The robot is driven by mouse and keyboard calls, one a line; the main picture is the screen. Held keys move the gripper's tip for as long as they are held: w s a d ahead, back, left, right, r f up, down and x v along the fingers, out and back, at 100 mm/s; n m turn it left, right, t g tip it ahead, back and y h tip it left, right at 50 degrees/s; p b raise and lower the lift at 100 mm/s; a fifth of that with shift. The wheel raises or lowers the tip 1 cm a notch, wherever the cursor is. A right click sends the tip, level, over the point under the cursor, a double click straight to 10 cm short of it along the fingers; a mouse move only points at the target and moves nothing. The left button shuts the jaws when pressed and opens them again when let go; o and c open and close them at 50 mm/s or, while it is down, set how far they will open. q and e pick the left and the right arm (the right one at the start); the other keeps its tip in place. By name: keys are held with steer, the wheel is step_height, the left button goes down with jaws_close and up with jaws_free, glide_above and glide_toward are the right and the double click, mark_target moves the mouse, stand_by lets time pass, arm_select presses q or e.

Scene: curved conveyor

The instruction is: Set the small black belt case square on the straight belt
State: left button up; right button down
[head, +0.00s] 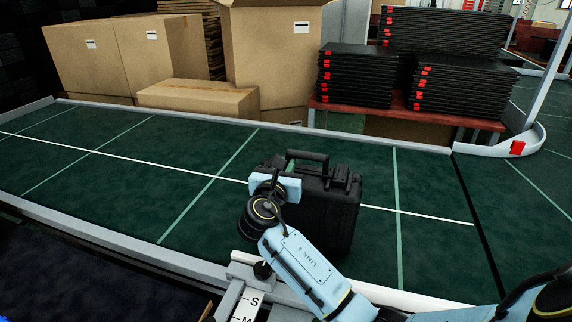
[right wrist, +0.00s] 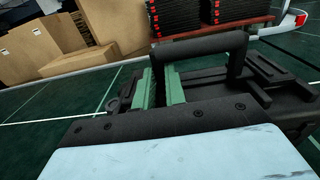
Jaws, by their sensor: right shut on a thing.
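The small black case (head: 335,205) is on or just above the green straight belt (head: 120,180), right of the picture's middle. Its body looks turned relative to the belt's lines. My right gripper (head: 290,165) is at the case's top handle, partly hidden by my own wrist. In the right wrist view the green fingers (right wrist: 162,88) are shut on the handle (right wrist: 205,45), and the case (right wrist: 260,95) lies beyond them. Whether its underside touches the belt is hidden by my arm. My left gripper is not in view.
Pale rails (head: 190,262) edge the belt. Cardboard boxes (head: 165,45) stand behind the far rail, with stacks of black trays (head: 355,80) on a red bench (head: 400,112). A curved belt section (head: 525,185) begins at the right past a dark seam. The belt's left part is clear.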

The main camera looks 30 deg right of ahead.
steer(key=shift+r, duration=0.1)
steer(key=c, duration=1.8)
jaws_free()
steer(key=shift+f, duration=0.2)
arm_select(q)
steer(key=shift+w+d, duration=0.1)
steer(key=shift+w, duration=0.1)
arm_select(e)
steer(key=o, duration=0.3)
steer(key=shift+o, duration=0.2)
steer(key=shift+r, duration=0.15)
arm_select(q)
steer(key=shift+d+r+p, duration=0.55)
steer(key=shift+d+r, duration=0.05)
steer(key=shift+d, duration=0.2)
arm_select(e)
steer(key=v, duration=1.2)
steer(key=shift+a+r, duration=0.1)
